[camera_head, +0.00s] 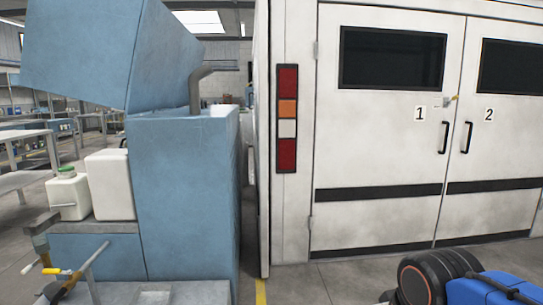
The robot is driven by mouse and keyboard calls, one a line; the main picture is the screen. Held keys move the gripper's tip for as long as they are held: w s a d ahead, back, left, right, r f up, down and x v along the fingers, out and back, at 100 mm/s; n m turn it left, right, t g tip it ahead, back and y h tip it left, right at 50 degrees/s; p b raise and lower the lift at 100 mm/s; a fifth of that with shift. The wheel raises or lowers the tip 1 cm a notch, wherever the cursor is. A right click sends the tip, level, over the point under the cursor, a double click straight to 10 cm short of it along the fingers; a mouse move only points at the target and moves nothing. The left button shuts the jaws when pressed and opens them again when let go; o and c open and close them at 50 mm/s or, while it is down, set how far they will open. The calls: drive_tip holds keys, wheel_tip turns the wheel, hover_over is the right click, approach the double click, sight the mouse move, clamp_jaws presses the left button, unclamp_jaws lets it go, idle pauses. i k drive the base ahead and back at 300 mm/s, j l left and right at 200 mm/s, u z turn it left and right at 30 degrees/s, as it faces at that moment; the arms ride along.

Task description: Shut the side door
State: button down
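A white van or truck body (295,215) fills the right half, its rear facing me. A tall thin white panel (263,200) stands almost edge-on at its left corner and looks like the side door standing out from the side. Its hinge, handle and broad face are hidden from here. Two rear doors, marked 1 (375,145) and 2 (510,130), are shut, each with a dark window and black handle. My gripper is not in view.
A blue machine (190,200) with a raised lid stands close left of the panel, leaving a narrow gap. White jugs (108,185) sit beside it. Blue and black equipment (495,290) with a wheel lies at the bottom right. Grey floor (320,285) is clear between.

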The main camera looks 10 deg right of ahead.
sight(260, 83)
drive_tip(key=i+l+u, duration=0.1)
drive_tip(key=i+l, duration=0.2)
drive_tip(key=i+l+u, duration=0.1)
drive_tip(key=i+l, duration=0.15)
drive_tip(key=l, duration=0.15)
drive_tip(key=i+l+u, duration=0.1)
drive_tip(key=i+l, duration=0.15)
drive_tip(key=l, duration=0.15)
